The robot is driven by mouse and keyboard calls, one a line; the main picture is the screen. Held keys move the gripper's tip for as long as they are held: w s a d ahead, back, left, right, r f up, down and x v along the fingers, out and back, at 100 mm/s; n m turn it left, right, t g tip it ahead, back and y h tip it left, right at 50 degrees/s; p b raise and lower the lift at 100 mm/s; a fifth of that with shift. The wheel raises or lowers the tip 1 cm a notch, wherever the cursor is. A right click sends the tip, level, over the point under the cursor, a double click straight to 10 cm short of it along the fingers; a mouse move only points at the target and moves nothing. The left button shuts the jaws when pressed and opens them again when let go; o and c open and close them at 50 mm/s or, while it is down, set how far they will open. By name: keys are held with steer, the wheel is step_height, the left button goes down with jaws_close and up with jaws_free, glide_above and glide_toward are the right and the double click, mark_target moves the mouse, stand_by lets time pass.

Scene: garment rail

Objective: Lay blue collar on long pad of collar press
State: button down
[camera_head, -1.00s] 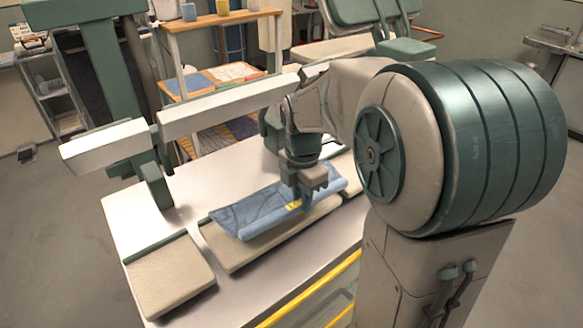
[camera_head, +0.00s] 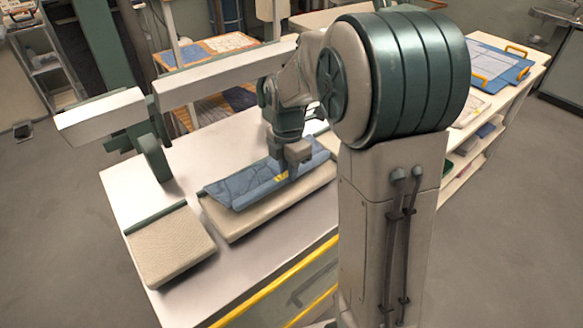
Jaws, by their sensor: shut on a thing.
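The blue collar (camera_head: 240,184) is a long folded strip of cloth in the head view. My gripper (camera_head: 285,174) is shut on the blue collar near its right part, by a small yellow mark. The collar lies along the long beige pad (camera_head: 262,216) of the collar press, over its back half. Whether the collar touches the pad all along or hangs slightly above it, I cannot tell. My gripper's fingers and wrist hide part of the collar.
A shorter beige pad (camera_head: 170,250) lies to the left on the white table (camera_head: 122,190). A white press arm (camera_head: 225,72) spans behind the pads. A yellow rail (camera_head: 275,282) runs along the table front. A blue clipboard (camera_head: 512,66) lies on a counter at right.

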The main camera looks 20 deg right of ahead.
mark_target(287, 181)
steer(key=shift+w+a+f+b, duration=0.1)
steer(key=shift+w+f+b, duration=0.15)
steer(key=shift+f, duration=0.25)
steer(key=shift+w+a+f+b, duration=0.1)
steer(key=shift+f+b, duration=0.1)
steer(key=shift+f, duration=0.3)
steer(key=shift+f+b, duration=0.75)
steer(key=shift+f, duration=0.35)
steer(key=shift+f+b, duration=0.3)
steer(key=shift+f, duration=0.1)
steer(key=c, duration=1.2)
jaws_free()
steer(key=shift+r, duration=0.1)
